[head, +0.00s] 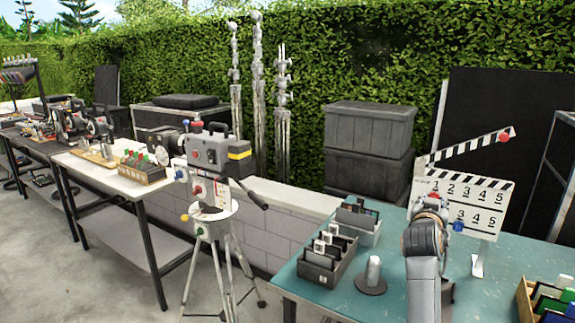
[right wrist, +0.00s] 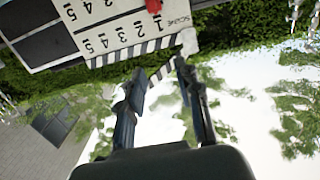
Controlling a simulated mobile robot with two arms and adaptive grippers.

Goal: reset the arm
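My right arm reaches up from the bottom of the head view, and its end hides part of a white clapperboard (head: 482,193) behind it. The clapperboard has black numbers, and its striped stick (head: 470,148) is raised. In the right wrist view the clapperboard (right wrist: 85,28) fills the upper left. My right gripper (right wrist: 160,70) has its two fingers apart, with nothing clearly held between them. Part of a striped piece shows past the fingertips; I cannot tell whether they touch it. My left gripper is not in view.
The clapperboard stands on a teal table (head: 310,289) with a divided dark box (head: 327,265), a grey cylinder (head: 373,270) and a wooden box (head: 525,300). A camera (head: 210,152) on a tripod stands left of it. A white table (head: 100,175) is farther left.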

